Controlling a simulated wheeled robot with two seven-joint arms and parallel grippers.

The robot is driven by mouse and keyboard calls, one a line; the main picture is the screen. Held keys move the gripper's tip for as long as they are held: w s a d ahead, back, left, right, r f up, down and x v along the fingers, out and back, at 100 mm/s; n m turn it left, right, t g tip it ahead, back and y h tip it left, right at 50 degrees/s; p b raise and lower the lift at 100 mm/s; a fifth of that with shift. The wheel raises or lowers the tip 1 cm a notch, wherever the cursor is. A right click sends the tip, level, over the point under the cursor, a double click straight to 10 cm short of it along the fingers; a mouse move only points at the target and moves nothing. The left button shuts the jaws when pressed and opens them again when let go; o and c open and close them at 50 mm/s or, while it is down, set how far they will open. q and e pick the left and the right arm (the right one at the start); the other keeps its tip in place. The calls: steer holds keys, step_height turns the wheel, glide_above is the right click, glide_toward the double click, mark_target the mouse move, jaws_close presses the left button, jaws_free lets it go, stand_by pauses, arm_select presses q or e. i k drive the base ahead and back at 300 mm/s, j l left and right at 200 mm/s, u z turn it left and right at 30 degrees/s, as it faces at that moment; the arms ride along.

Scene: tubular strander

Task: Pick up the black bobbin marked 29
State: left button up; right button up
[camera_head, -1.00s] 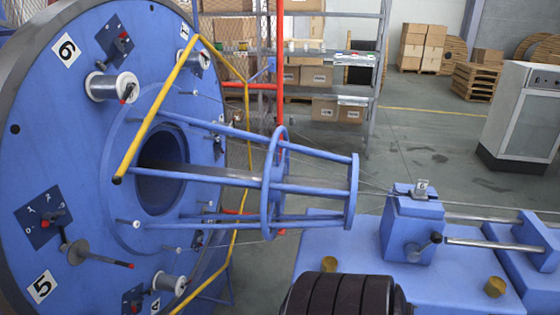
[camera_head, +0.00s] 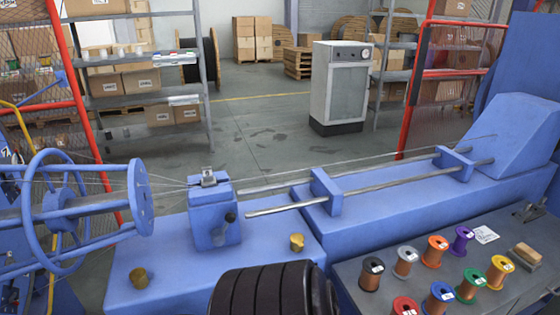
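A bobbin with black flanges and copper-coloured wire (camera_head: 371,275) stands upright on the dark table top (camera_head: 345,269) at the lower right, at the left end of the back row of bobbins. Its top carries a small white label, too small to read, so I cannot confirm the number 29. Neither of my grippers is in view.
Near the black bobbin stand grey (camera_head: 405,261), orange (camera_head: 434,252), purple (camera_head: 462,241), red (camera_head: 405,306), blue (camera_head: 438,298), green (camera_head: 470,286) and yellow (camera_head: 499,271) bobbins. The blue machine bed (camera_head: 400,205) runs behind the table.

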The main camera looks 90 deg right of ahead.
mark_target(371, 275)
steer(key=z, duration=2.6)
steer(key=l+z, duration=0.1)
steer(key=z, duration=0.3)
steer(key=i+z, duration=0.15)
steer(key=z, duration=0.3)
steer(key=i+l+z, duration=0.1)
steer(key=z, duration=0.3)
steer(key=i+z, duration=0.1)
steer(key=z, duration=0.3)
